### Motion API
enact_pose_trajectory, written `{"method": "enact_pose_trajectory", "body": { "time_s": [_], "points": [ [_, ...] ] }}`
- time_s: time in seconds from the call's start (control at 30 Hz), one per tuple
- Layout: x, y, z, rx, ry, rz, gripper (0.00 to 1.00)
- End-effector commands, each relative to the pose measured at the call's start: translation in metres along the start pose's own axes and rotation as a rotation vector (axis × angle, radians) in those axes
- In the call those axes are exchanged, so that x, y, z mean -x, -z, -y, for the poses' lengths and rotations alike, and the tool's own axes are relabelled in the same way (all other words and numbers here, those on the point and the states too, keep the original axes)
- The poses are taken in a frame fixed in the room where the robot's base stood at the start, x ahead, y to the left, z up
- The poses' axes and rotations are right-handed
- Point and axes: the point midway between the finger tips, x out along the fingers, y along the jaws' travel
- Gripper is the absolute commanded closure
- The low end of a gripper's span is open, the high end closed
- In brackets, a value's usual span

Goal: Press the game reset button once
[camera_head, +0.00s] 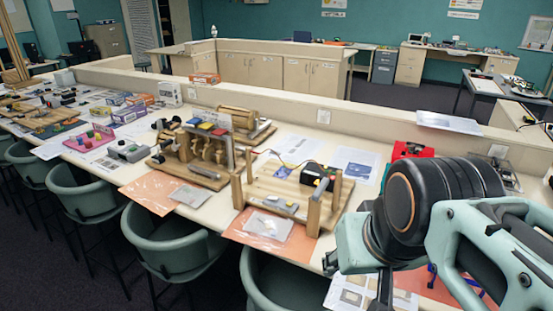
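I cannot make out a button marked as the game reset button. A wooden frame device (292,190) stands on the table nearest my arm, with a black box (318,176) and wires on it. Left of it is a wooden machine (190,150) with coloured blocks (206,128) on top. A bright red object (410,151) stands behind my arm, partly hidden by it. My arm fills the lower right with its large black joint and pale green links. My gripper's fingertips do not show, so its state is not visible.
A long pale table (345,225) with a raised back ledge (323,116) carries several projects, papers and boxes. Green chairs (170,245) line its front edge. A clear plastic sheet or case (448,122) lies on the ledge. Cabinets (270,72) stand behind.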

Motion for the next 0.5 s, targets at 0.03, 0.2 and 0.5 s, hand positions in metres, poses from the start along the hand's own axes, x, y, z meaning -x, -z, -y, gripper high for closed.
{"method": "enact_pose_trajectory", "body": {
  "time_s": [0.03, 0.2, 0.5],
  "points": [
    [0.0, 0.0, 0.0, 0.0, 0.0, 0.0, 0.72],
    [0.0, 0.0, 0.0, 0.0, 0.0, 0.0, 0.9],
    [0.0, 0.0, 0.0, 0.0, 0.0, 0.0, 1.0]
  ]
}}
